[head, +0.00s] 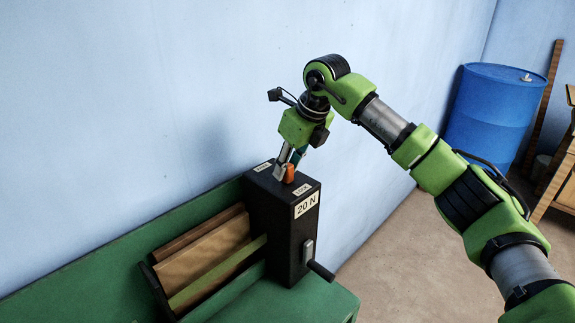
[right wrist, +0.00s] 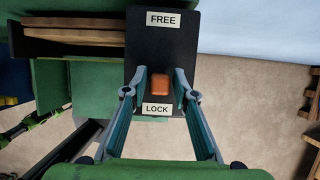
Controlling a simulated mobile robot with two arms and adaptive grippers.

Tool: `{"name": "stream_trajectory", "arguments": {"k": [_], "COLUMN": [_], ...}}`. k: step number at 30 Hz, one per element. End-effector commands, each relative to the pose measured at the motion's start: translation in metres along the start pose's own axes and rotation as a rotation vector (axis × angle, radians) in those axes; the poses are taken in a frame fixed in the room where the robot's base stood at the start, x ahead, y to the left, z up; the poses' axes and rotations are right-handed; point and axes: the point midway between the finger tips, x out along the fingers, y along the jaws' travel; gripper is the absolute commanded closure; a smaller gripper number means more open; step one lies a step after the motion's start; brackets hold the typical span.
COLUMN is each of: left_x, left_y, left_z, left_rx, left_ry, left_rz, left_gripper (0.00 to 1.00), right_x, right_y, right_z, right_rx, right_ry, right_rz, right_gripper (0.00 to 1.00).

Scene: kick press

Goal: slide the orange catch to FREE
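The orange catch (right wrist: 161,85) sits on top of a black box (head: 265,210), close to the LOCK label (right wrist: 157,109). The FREE label (right wrist: 160,18) is at the far end of the box top in the right wrist view. My right gripper (right wrist: 161,80) is over the box top, one finger on each side of the catch, with narrow gaps showing between. In the head view, my right gripper (head: 288,172) reaches down to the catch (head: 290,173) from above, partly covering the box top. My left gripper is in neither view.
The box stands on a green bench (head: 335,300) against a blue wall. A "20 N" label (head: 306,205) and a dark crank handle (head: 320,270) are on its side. Wooden boards (head: 205,255) lean beside it. A blue drum (head: 490,115) stands far right.

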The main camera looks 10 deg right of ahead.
Motion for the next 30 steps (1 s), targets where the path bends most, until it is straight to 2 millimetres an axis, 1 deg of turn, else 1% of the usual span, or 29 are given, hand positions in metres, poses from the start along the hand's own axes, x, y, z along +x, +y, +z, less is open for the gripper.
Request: {"name": "stream_trajectory", "arguments": {"k": [1,2,3,7,9,11,16,21,30], "left_x": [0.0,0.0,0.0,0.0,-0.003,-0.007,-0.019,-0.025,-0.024], "left_y": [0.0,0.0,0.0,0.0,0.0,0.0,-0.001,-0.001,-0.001], "left_z": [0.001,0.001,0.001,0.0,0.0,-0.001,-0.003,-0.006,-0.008], "left_rx": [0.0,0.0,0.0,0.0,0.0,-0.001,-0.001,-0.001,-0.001], "left_ry": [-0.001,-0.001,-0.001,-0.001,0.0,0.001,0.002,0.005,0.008], "left_rz": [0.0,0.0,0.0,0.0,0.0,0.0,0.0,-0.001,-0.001], "left_gripper": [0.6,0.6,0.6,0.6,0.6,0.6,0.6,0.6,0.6], "right_x": [0.0,0.0,0.0,-0.001,-0.001,0.0,0.008,0.015,0.017], "right_y": [0.0,0.0,0.0,0.0,0.001,0.001,0.001,0.001,0.0], "right_z": [0.0,0.0,0.0,0.001,0.004,0.01,0.032,0.044,0.048], "right_rx": [0.0,0.0,0.0,0.0,0.001,0.002,0.002,0.001,0.0], "right_ry": [0.0,0.0,0.0,0.0,0.0,0.0,-0.001,-0.002,-0.007], "right_rz": [0.0,0.0,0.0,0.001,0.002,0.004,0.006,0.002,-0.001], "right_gripper": [0.91,0.99,1.0,1.0,1.0,1.0,1.0,1.0,1.0]}}
